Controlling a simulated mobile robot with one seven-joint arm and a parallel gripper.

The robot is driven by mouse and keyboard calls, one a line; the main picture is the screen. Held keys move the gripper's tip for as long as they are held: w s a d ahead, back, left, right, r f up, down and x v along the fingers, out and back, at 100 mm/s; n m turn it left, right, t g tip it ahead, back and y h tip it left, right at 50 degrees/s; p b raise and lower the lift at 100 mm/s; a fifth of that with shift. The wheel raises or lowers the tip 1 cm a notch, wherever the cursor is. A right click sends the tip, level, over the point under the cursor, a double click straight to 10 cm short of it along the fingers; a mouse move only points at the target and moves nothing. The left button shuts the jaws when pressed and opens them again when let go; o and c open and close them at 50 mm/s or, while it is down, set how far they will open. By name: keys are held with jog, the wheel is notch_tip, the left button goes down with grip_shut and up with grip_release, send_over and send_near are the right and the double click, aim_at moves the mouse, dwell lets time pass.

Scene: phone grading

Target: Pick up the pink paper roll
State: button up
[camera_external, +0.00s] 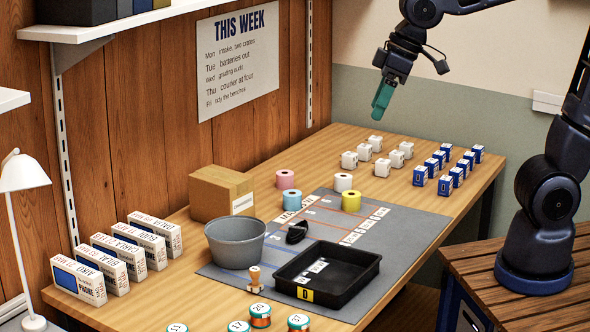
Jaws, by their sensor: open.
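The pink paper roll (285,179) stands upright on the wooden table, behind the grey mat and to the right of a cardboard box. A light blue roll (292,200), a white roll (343,182) and a yellow roll (351,201) stand close to it. My gripper (379,110) has teal fingers that point down. It hangs in the air above the back of the table, up and to the right of the pink roll, well apart from it. It is open, and I see nothing held in it.
A cardboard box (221,193), a grey bowl (235,243) and a black tray (327,273) stand left and in front. Several white boxes (381,168) and blue boxes (445,186) stand to the right. A wooden wall rises behind the table.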

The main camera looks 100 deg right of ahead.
jog(key=w+d+f+m+h, duration=0.1)
jog(key=w+d+f+m, duration=0.1)
jog(key=w+d, duration=0.45)
jog(key=w+d+f+m, duration=0.2)
jog(key=w+d, duration=0.1)
jog(key=d, duration=0.7)
jog(key=m+g+h, duration=0.3)
jog(key=m+g, duration=0.1)
jog(key=m, duration=0.5)
send_near(285, 173)
jog(key=x, duration=0.5)
jog(key=shift+a+f, duration=0.3)
jog(key=shift+d+x, duration=0.15)
jog(key=shift+x, duration=1.1)
jog(key=shift+d+x, duration=0.15)
jog(key=shift+x, duration=1.15)
jog(key=shift+r, duration=0.15)
jog(key=shift+c, duration=0.4)
